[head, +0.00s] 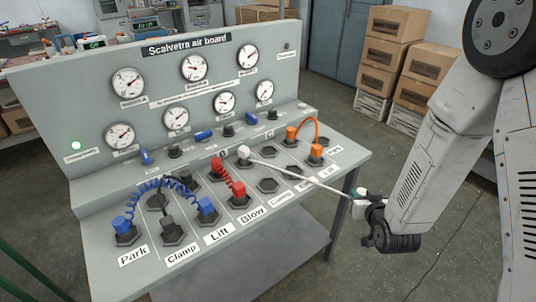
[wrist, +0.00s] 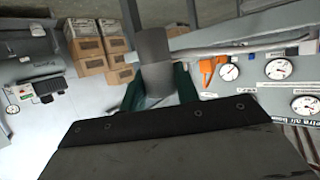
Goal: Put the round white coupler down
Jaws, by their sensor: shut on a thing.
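My gripper (head: 362,196) is off the right front edge of the sloping board, in the air. In the wrist view its dark green fingers (wrist: 158,88) are shut on the round white coupler (wrist: 152,50), which looks grey in shade. A white hose (head: 310,178) runs from my gripper across the board to a white fitting (head: 244,152) at a socket in the back row. The coupler is mostly hidden in the head view.
The air board (head: 95,265) carries gauges and labelled hexagonal sockets. A blue coiled hose (head: 160,188), a red hose (head: 228,176) and an orange hose (head: 316,128) are plugged in. Empty sockets include one near the middle (head: 268,186). Cardboard boxes (head: 390,55) stand behind; open floor lies to the right.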

